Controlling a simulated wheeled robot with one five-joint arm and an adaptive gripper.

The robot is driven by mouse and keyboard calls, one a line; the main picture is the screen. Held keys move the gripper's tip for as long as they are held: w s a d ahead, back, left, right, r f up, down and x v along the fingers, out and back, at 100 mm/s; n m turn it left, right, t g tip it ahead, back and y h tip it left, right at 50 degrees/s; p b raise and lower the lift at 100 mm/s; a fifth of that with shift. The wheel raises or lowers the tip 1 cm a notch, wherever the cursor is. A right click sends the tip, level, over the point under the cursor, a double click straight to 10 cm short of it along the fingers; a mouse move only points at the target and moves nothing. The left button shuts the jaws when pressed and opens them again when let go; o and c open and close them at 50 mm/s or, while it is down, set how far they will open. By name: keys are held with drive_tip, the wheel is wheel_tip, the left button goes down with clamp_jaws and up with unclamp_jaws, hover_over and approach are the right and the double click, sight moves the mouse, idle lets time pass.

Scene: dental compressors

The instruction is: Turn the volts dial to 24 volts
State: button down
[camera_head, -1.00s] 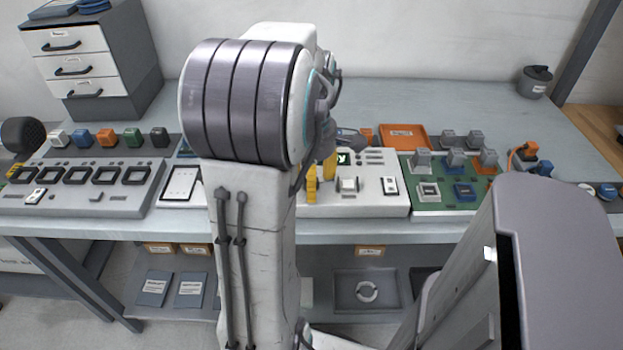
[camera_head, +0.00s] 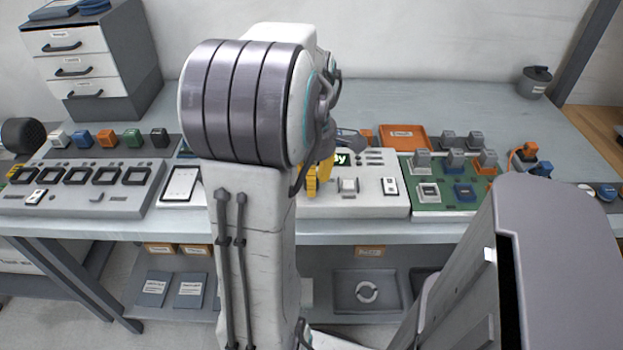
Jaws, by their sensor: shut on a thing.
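My gripper (camera_head: 318,180) shows as yellow fingers just right of my arm, low at the front left part of a white panel (camera_head: 365,205) on the bench. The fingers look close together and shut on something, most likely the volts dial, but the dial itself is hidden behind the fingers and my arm. The panel has a dark display (camera_head: 342,159) with light characters, partly covered by my arm, so I cannot read a full value. A light square button (camera_head: 348,186) and a small white switch plate (camera_head: 389,186) sit on the panel right of my gripper.
A green board (camera_head: 445,205) with several blocks and sockets stands right of the panel. An orange tray (camera_head: 403,137) lies behind. A grey console (camera_head: 85,187) with several square sockets stands left, and a drawer cabinet (camera_head: 75,60) behind it. My arm blocks the middle.

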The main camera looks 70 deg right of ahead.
drive_tip(key=m+p, duration=0.1)
drive_tip(key=m, duration=0.4)
drive_tip(key=shift+m, duration=0.4)
drive_tip(key=m+p, duration=0.1)
drive_tip(key=m, duration=0.5)
drive_tip(key=shift+f, duration=0.1)
drive_tip(key=m+p, duration=0.1)
drive_tip(key=m, duration=0.5)
drive_tip(key=shift+m, duration=0.3)
drive_tip(key=m, duration=0.5)
drive_tip(key=shift+m, duration=0.4)
drive_tip(key=shift+a, duration=0.1)
drive_tip(key=c, duration=0.9)
unclamp_jaws()
